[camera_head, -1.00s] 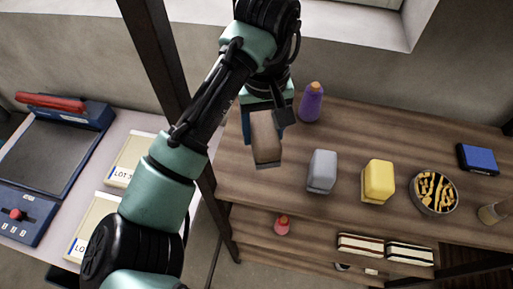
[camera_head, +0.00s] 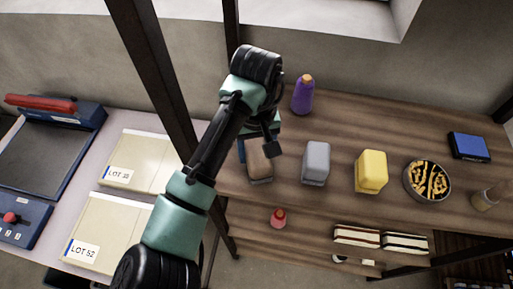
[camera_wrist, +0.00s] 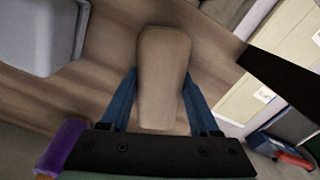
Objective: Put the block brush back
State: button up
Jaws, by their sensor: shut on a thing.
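The block brush, a tan wooden block (camera_head: 258,162), is at the left end of the wooden shelf top, left of the grey block. In the wrist view the tan block (camera_wrist: 163,75) sits between the two blue fingers of my gripper (camera_wrist: 160,105), which is shut on it. In the head view my gripper (camera_head: 258,150) is partly hidden by my wrist and comes down from above. The block is at or just above the shelf surface; I cannot tell whether it touches. Its underside is hidden.
A grey block (camera_head: 316,162), a yellow block (camera_head: 371,171), a round tin (camera_head: 427,181) and a blue box (camera_head: 469,147) stand to the right. A purple bottle (camera_head: 302,96) stands behind. A dark post (camera_head: 160,75) rises on the left, beside a table with LOT boxes (camera_head: 110,230).

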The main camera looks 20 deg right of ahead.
aim_at(256, 148)
jog(key=o, duration=1.3)
jog(key=shift+r, duration=0.1)
notch_tip(256, 148, up, 12)
jog(key=shift+r+p, duration=0.1)
jog(key=shift+p, duration=0.2)
